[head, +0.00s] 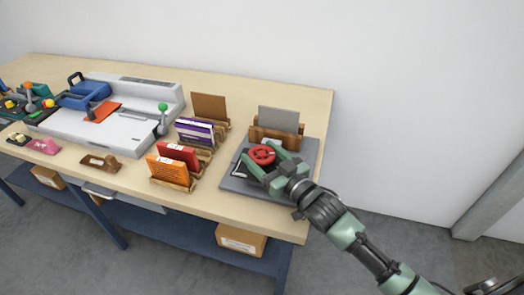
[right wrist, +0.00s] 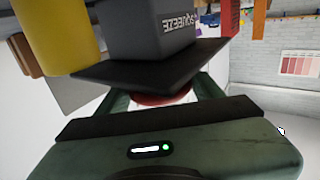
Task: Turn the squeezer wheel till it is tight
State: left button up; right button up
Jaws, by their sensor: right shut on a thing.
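The squeezer wheel (head: 262,153) is red and sits on the grey mat at the right end of the bench. My right gripper (head: 261,158) reaches in from the lower right, with its green fingers on either side of the wheel, shut on it. In the right wrist view the wheel (right wrist: 160,99) shows as a red strip between the fingers, partly hidden by a dark plate. A dark block lettered SQUEEZE (right wrist: 158,28) stands beyond it. My left gripper is not in view.
A wooden holder with a grey card (head: 278,120) stands just behind the wheel. Wooden racks hold an orange pack (head: 168,170), a red pack (head: 180,154) and a purple pack (head: 196,132) to the left. A large grey-white machine (head: 100,128) fills the bench's left side.

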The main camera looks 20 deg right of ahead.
aim_at(268, 163)
jog(key=shift+r+m+t+h+p, duration=0.2)
jog(key=shift+m+t+h+p, duration=0.2)
jog(key=shift+m+h, duration=0.6)
jog(key=shift+h, duration=0.5)
jog(key=o, duration=1.4)
jog(key=shift+f, duration=0.1)
jog(key=shift+c, duration=0.2)
jog(key=s, duration=0.2)
jog(key=s+d, duration=0.1)
jog(key=s, duration=0.2)
jog(key=s+b, duration=0.1)
jog(key=s, duration=0.1)
jog(key=shift+s+d, duration=0.2)
jog(key=shift+s, duration=0.15)
